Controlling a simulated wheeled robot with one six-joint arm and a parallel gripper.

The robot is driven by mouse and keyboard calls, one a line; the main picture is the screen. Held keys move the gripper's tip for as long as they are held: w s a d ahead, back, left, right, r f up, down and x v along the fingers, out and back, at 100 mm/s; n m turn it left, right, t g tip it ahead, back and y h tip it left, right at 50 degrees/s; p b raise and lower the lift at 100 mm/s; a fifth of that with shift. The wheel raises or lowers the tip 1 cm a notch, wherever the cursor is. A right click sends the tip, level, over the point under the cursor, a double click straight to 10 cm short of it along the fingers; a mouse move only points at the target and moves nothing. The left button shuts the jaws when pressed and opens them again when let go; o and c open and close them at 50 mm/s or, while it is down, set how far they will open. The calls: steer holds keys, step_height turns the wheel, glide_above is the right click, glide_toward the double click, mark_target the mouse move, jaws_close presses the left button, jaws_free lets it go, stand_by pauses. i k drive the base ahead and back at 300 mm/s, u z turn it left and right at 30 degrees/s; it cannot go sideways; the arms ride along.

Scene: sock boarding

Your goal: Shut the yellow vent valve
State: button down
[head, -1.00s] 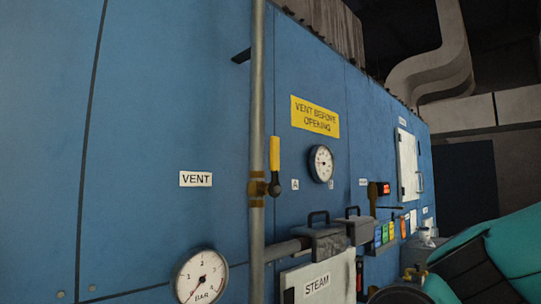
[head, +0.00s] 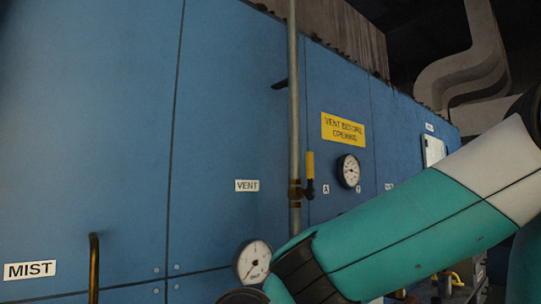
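The yellow vent valve handle (head: 310,165) points straight up, in line with the vertical grey pipe (head: 293,90). Its brass body (head: 296,193) sits on that pipe, right of the VENT label (head: 247,185). My teal and white arm crosses the lower right of the head view, below and in front of the valve, apart from it in the picture. My gripper is not in view. The arm hides the lower part of the pipe and the panel behind it.
A round gauge (head: 254,262) is below the VENT label, partly covered by my arm. A second gauge (head: 348,171) is right of the valve, under a yellow VENT BEFORE OPENING sign (head: 343,129). A brass rod (head: 94,268) stands out near the MIST label (head: 30,270).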

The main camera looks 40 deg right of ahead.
mark_target(310, 193)
steer(key=k, duration=0.65)
steer(key=z, duration=0.8)
steer(key=i, duration=0.5)
steer(key=u, duration=0.05)
